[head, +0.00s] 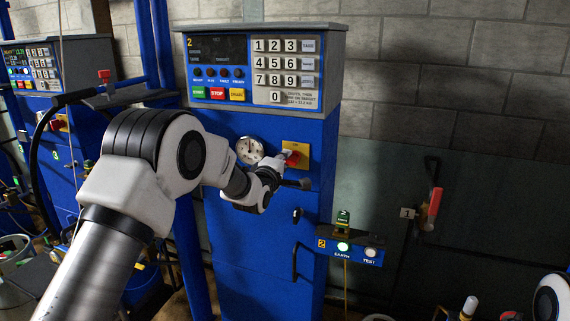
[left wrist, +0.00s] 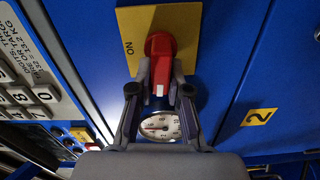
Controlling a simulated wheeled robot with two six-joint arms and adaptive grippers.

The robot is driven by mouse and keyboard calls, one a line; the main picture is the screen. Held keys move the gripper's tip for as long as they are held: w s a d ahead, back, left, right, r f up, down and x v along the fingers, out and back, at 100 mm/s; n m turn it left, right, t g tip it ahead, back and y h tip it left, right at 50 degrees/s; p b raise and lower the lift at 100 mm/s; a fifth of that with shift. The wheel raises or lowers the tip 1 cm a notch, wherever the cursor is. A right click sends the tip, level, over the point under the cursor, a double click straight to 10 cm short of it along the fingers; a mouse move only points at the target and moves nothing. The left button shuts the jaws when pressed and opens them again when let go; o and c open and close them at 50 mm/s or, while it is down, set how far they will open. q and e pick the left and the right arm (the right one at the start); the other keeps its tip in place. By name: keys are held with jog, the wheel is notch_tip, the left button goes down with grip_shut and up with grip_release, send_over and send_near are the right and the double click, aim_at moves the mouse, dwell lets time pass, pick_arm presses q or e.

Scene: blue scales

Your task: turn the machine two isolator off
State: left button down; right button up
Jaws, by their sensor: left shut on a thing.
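The machine two isolator is a red knob (head: 291,157) on a yellow plate (head: 301,149) on the front of the blue machine marked 2. In the left wrist view the red knob (left wrist: 160,50) stands on the yellow plate (left wrist: 132,22), with the word ON beside it. Its white-marked end faces my gripper. My left gripper (head: 281,173) has come in from the left; in the left wrist view its fingers (left wrist: 161,90) are closed around the knob's near end. The fingers partly hide the knob in the head view. My right gripper is not in view.
A round gauge (head: 250,150) is left of the isolator. A keypad panel (head: 262,68) with start and stop buttons is above. A small box (head: 350,247) with a lit green lamp juts out at lower right. A similar blue machine (head: 40,70) stands at left.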

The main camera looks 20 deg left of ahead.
pick_arm(q)
jog(key=shift+f+n, duration=0.2)
jog(key=shift+n, duration=0.4)
jog(key=c, duration=1.1)
grip_release()
jog(key=s, duration=1.2)
jog(key=shift+a, duration=0.25)
